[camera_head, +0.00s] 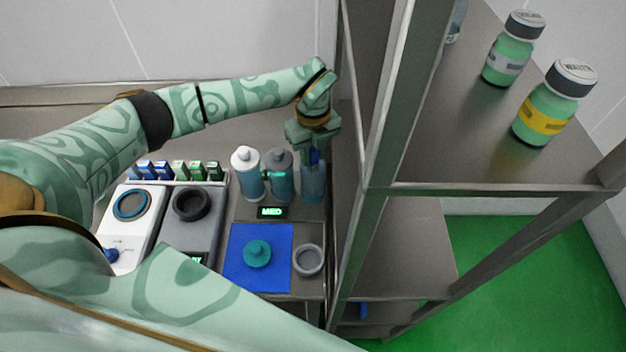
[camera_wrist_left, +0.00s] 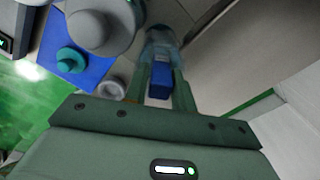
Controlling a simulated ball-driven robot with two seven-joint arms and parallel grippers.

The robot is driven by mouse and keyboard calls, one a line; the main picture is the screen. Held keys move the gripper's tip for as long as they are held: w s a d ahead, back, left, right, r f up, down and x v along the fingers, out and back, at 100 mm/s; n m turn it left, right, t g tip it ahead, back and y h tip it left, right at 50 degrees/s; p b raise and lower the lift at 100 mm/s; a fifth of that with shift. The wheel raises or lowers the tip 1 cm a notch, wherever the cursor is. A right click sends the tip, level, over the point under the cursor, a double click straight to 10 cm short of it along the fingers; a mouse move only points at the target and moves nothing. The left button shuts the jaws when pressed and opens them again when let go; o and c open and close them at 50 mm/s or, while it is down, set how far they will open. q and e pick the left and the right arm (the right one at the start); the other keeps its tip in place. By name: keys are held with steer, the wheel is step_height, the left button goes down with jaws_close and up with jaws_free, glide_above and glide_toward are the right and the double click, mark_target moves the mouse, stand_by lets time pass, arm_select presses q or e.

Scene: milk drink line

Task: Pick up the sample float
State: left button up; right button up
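The sample float, which I take to be the small blue block (camera_wrist_left: 160,82), stands upright between the two fingers of my left gripper (camera_wrist_left: 166,88). In the wrist view the fingers press close along both of its sides, with no gap that I can see. In the head view my left gripper (camera_head: 313,150) points down over a clear bluish cylinder (camera_head: 314,185), with a bit of the blue float (camera_head: 314,157) showing between the fingers. The cylinder also shows beyond the fingers in the wrist view (camera_wrist_left: 160,42). The float's lower end is hard to make out. My right gripper is not in view.
A white-capped bottle (camera_head: 247,178) and a grey bottle (camera_head: 279,178) stand left of the cylinder. A "MED" display (camera_head: 271,212), a blue mat (camera_head: 240,280) with a teal knobbed piece (camera_head: 257,254) and a grey ring (camera_head: 308,260) lie in front. A metal shelf post (camera_head: 360,240) stands close right.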

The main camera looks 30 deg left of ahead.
arm_select(q)
steer(key=shift+f, duration=0.4)
jaws_close()
steer(key=shift+r, duration=0.15)
